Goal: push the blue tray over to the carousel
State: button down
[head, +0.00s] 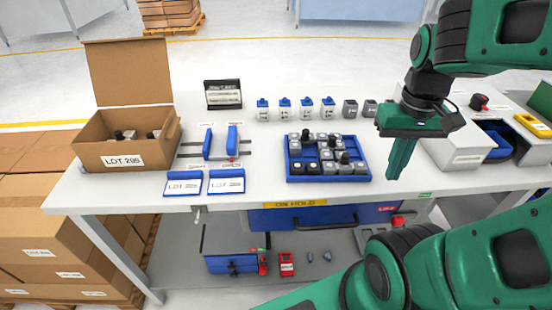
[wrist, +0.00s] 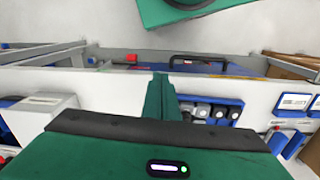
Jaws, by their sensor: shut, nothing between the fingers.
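The blue tray (head: 330,179) lies on the white table, in the middle, and holds several grey and black blocks, some with black knobs. Its rim also shows in the wrist view (wrist: 222,101), just right of the fingers. My gripper (head: 392,176) is shut and empty, pointing down just right of the tray. A small gap shows between fingers and tray in the head view; whether the tips touch the table I cannot tell. The fingertips show in the wrist view (wrist: 160,77). I cannot make out which thing is the carousel.
Left of the tray stand blue upright plates (head: 232,139) on rails and two label cards (head: 226,181). An open carton (head: 124,155) is at far left. A grey-white box (head: 459,150) stands right of my gripper.

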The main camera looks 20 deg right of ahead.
jog(key=w+a+r+n+h, duration=0.1)
jog(key=w+a+n, duration=0.4)
jog(key=w, duration=0.2)
jog(key=w+a+r+n+h, duration=0.1)
jog(key=w+a+n, duration=0.35)
jog(key=w, duration=0.35)
jog(key=w+a+f+n, duration=0.1)
jog(key=w+a+n, duration=0.2)
jog(key=a+n, duration=0.35)
jog(key=w+a+f+n, duration=0.1)
jog(key=w+a+n, duration=0.25)
jog(key=a, duration=0.55)
send_near(282, 171)
jog(key=shift+g, duration=0.3)
jog(key=a+f, duration=0.1)
jog(key=w+a+f, duration=0.1)
jog(key=f, duration=0.1)
jog(key=a+f, duration=0.1)
jog(key=f, duration=0.1)
jog(key=shift+w, duration=0.25)
jog(key=d, duration=0.1)
jog(key=s+d, duration=0.1)
jog(key=shift+d+f, duration=0.3)
jog(key=shift+f, duration=0.05)
jog(key=shift+s+d, duration=0.1)
jog(key=shift+d, duration=0.5)
jog(key=shift+s, duration=0.1)
